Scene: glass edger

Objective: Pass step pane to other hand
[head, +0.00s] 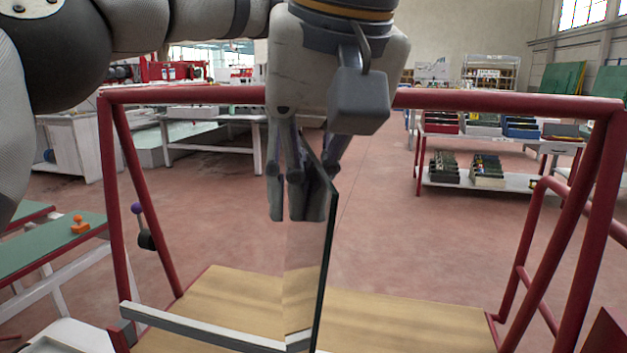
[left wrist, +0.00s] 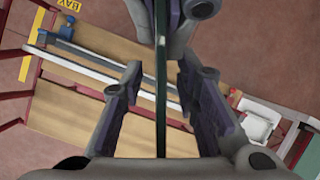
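The step pane (head: 308,270) is a clear, dark-edged glass sheet standing upright in the head view, with its lower end cut off by the frame. My left gripper (head: 300,200) hangs above it with fingers on both sides of its upper part.
A red tubular frame (head: 460,101) with a wooden deck (head: 410,318) surrounds the area below. A pale rail (head: 200,328) crosses the deck. A green-topped table (head: 50,246) with an orange object (head: 80,225) stands at left. Shelving (head: 480,183) stands farther back on open floor.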

